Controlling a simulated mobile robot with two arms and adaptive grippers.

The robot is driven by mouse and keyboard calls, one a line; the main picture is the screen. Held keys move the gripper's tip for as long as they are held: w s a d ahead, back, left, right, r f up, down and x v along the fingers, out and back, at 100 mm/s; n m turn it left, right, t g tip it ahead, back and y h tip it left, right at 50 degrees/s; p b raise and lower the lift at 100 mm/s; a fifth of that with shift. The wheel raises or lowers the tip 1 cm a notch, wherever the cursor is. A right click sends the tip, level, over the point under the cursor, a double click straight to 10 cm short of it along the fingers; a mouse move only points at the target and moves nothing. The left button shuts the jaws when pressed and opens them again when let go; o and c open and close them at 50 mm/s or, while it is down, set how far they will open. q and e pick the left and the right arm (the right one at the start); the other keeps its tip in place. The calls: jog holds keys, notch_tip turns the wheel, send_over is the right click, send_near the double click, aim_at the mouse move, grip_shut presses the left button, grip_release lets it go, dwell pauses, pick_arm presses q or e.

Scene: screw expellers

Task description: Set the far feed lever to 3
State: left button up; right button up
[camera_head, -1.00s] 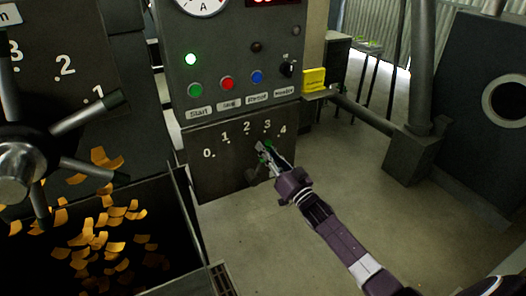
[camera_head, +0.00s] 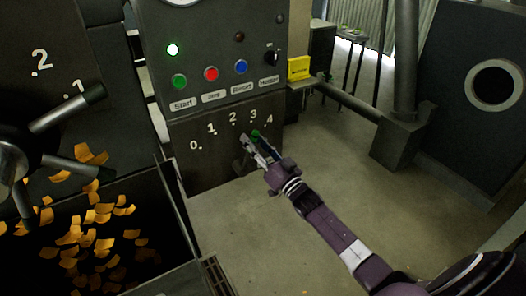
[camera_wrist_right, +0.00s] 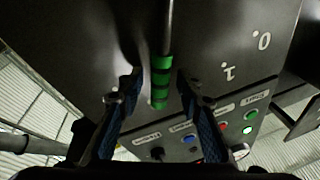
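The far feed lever (camera_head: 256,134) has a green-banded handle and stands on the lower far panel. Its tip points up at about the 3 mark of the 0 to 4 scale. My right gripper (camera_head: 251,144) is at the lever handle, partly covering it in the head view. In the right wrist view, the green-and-black handle (camera_wrist_right: 161,78) lies between my two fingers, with a visible gap on each side. The gripper is open around it and does not appear clamped. The lever's lower end is partly hidden. My left gripper is not in view.
Above the scale is a control panel (camera_head: 212,30) with Start and other buttons and a lit green lamp. A near dial with a spoked handwheel (camera_head: 62,110) and a bin (camera_head: 175,205) with orange flakes are at left. A yellow box (camera_head: 299,68) and a pipe are at right.

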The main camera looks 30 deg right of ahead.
jog(key=v, duration=1.1)
jog(key=shift+s, duration=0.25)
jog(key=shift+d, duration=0.15)
jog(key=s+f+g+h, duration=0.1)
jog(key=s+f+g, duration=0.25)
jog(key=f, duration=0.85)
jog(key=s+a+f+g+h, duration=0.15)
jog(key=s+f, duration=0.35)
jog(key=f, duration=0.7)
jog(key=s+f+g+h, duration=0.1)
jog(key=s+f+g, duration=0.3)
jog(key=f, duration=0.8)
jog(key=s+a+f+n+g, duration=0.2)
jog(key=s+f+g, duration=0.1)
jog(key=s+f, duration=0.55)
jog(key=s+a+f+n+g, duration=0.1)
jog(key=s+a+f+g, duration=0.2)
jog(key=s+f, duration=0.55)
jog(key=s+a+f+n+g, duration=0.1)
jog(key=s+a+f+g, duration=0.1)
jog(key=s, duration=0.8)
jog(key=s+a+f+n+g, duration=0.1)
jog(key=s+a+f+g, duration=0.1)
jog(key=s, duration=0.7)
jog(key=shift+s+a+f+g+y, duration=0.15)
jog(key=shift+s+g+y, duration=0.15)
jog(key=shift+s+y, duration=0.05)
